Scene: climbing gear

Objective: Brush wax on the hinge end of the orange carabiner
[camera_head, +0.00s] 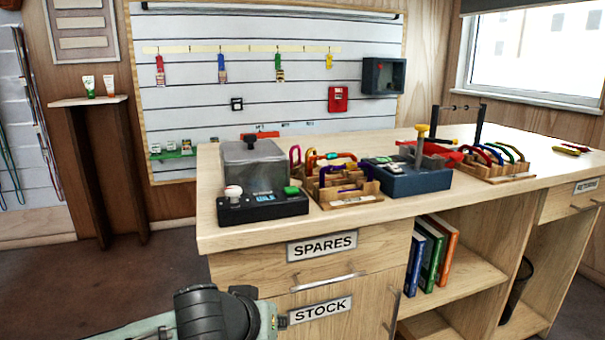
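An orange carabiner-like loop (331,157) shows in the wooden rack (345,201) on the workbench, among purple and red pieces. Which end is its hinge is too small to tell. A yellow-topped upright handle (421,140) stands at the blue box (415,180) right of the rack; I cannot tell whether it is the wax brush. No wax is clearly identifiable. My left arm comes in at the bottom left, below and in front of the bench, but its gripper fingers do not show. My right gripper is out of view.
A grey box (254,166) and a black control box (262,207) stand at the bench's left end. Another rack (492,172) with coloured carabiners stands farther right. The bench (540,150) has bare room at its right. Drawers and shelved books (431,256) are below.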

